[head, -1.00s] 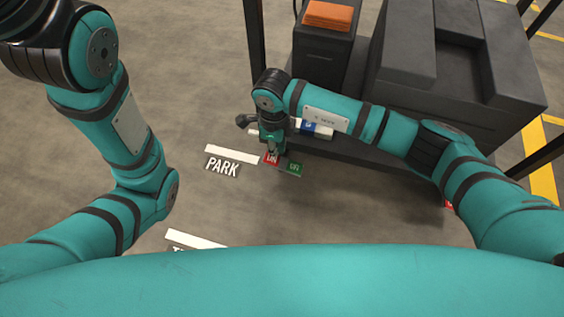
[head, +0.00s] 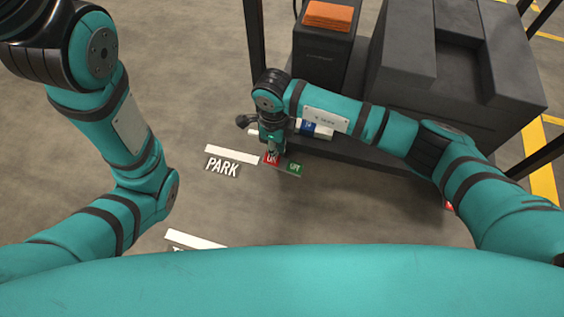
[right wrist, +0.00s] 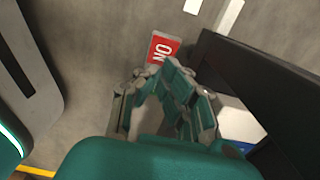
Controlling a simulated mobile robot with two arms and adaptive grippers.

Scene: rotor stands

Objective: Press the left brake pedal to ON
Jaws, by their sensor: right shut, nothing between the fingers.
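The red ON pedal (head: 271,159) sits low at the front left corner of the dark truck, beside the green OFF pedal (head: 295,168). My right gripper (head: 273,150) points down just over the red pedal and covers part of it. In the right wrist view the red ON pedal (right wrist: 163,48) shows just beyond my fingertips (right wrist: 168,75). The gripper is shut with nothing in it. I cannot tell whether the tips touch the pedal. My left arm is at the left, with its gripper out of view.
The dark truck body (head: 440,95) and its posts fill the right and back. White floor lettering PARK (head: 222,167) is at the left. The floor between my arms is mostly clear.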

